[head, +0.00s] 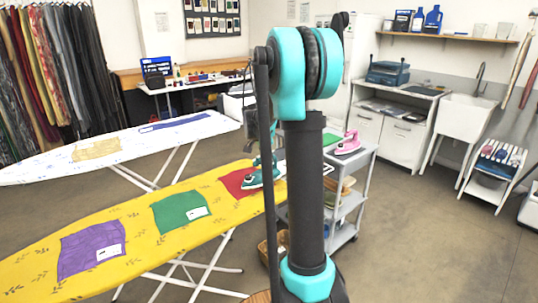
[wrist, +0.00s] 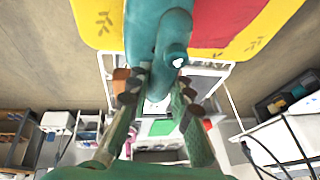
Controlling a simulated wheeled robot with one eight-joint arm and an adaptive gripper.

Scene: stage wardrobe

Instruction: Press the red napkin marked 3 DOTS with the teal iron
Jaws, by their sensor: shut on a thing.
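The red napkin (head: 235,182) lies on the yellow ironing board (head: 130,205), at the board's far right end. Its label is not visible, so I cannot read its dots. The teal iron (head: 256,180) is over the right part of the red napkin; I cannot tell if it touches the cloth. In the wrist view, my gripper (wrist: 160,92) is shut on the handle of the teal iron (wrist: 152,30). The red napkin (wrist: 222,22) shows beyond the iron there. In the head view my arm hides most of the gripper.
A green napkin (head: 181,211) and a purple napkin (head: 91,248) lie farther left on the yellow board. A white board (head: 45,168) stands behind it. A grey cart (head: 347,205) with a pink iron (head: 348,144) stands at right. Open floor (head: 430,240) lies right of the cart.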

